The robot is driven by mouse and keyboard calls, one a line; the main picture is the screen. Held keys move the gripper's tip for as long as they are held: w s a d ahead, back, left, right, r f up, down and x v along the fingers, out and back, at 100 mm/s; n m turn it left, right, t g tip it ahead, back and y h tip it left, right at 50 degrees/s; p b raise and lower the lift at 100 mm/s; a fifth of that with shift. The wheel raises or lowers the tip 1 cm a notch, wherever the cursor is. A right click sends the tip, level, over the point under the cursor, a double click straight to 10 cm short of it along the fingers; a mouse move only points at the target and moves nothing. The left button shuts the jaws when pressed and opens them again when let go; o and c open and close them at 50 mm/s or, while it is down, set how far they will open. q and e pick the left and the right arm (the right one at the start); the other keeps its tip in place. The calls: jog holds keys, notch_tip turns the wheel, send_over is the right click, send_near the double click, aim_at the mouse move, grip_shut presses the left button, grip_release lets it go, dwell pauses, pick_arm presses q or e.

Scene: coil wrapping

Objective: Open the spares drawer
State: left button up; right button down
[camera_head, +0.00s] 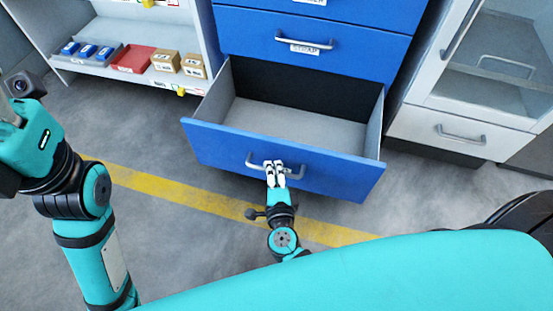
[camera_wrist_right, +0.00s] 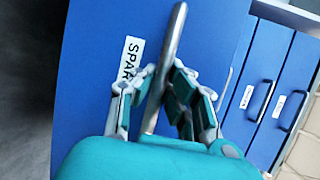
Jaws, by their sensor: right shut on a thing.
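The spares drawer (camera_head: 330,179) is the lowest blue drawer in the head view, and it stands pulled well out of its cabinet. Its grey inside looks empty. Its front (camera_wrist_right: 90,75) shows in the right wrist view with a white label that reads "SPAR", the rest hidden. My right gripper (camera_head: 274,167) is shut on the drawer's metal handle (camera_head: 252,160). In the right wrist view the handle bar (camera_wrist_right: 176,35) runs between the fingers (camera_wrist_right: 163,88). My left arm is at the left of the head view; its gripper fingers are not in view.
Closed blue drawers (camera_head: 310,42) are above the open one. A shelf (camera_head: 125,82) with blue bins, a red tray and small boxes stands at the left. A white glass-door cabinet (camera_head: 465,125) stands at the right. A yellow line (camera_head: 200,198) crosses the floor.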

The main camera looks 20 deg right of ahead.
jog(key=shift+s+f, duration=0.1)
jog(key=shift+s, duration=0.05)
jog(key=c, duration=1.6)
grip_release()
jog(key=v, duration=1.2)
jog(key=shift+a, duration=0.1)
